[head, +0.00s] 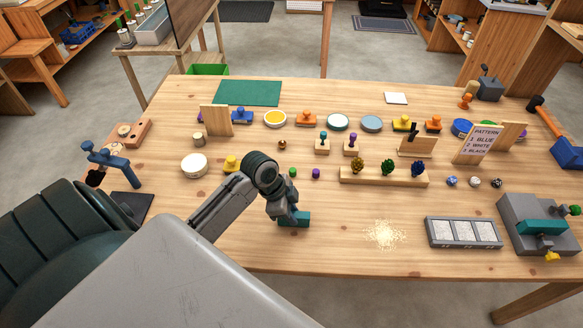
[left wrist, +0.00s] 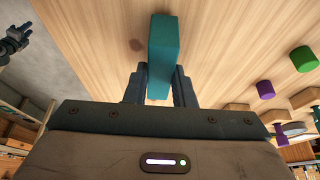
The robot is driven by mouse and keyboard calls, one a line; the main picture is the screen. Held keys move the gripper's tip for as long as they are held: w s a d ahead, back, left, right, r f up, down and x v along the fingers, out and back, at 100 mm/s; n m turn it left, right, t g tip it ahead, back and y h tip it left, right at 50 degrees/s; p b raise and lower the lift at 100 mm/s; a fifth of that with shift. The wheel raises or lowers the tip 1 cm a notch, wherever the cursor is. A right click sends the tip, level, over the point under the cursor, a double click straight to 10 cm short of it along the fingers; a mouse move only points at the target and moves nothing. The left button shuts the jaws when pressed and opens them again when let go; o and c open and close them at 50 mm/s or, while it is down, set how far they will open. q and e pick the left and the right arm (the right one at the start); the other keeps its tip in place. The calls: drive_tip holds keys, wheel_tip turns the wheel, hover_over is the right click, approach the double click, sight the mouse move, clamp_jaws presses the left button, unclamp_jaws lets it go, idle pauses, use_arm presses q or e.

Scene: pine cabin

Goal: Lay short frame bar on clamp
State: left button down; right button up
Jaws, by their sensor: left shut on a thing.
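A short teal frame bar (head: 296,220) is between the fingers of my left gripper (head: 287,214), near the front middle of the table. The left wrist view shows the teal bar (left wrist: 164,50) standing out past the two dark fingers (left wrist: 160,82), which are shut on it. Whether the bar touches the tabletop cannot be told. The grey clamp (head: 522,208) stands at the right front, with another teal bar (head: 541,227) on it and green and yellow knobs. A dark gripper, seemingly my right one (left wrist: 16,40), shows small at the upper left of the left wrist view.
Between bar and clamp lie a pale crumb pile (head: 384,234) and a grey tray with light panels (head: 463,232). Behind the bar is a wooden rack (head: 384,177) with coloured clusters. A blue clamp-like tool (head: 112,160) stands at the left.

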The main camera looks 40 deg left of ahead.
use_arm(q)
drive_tip(key=shift+f, duration=0.35)
drive_tip(key=c, duration=1.2)
unclamp_jaws()
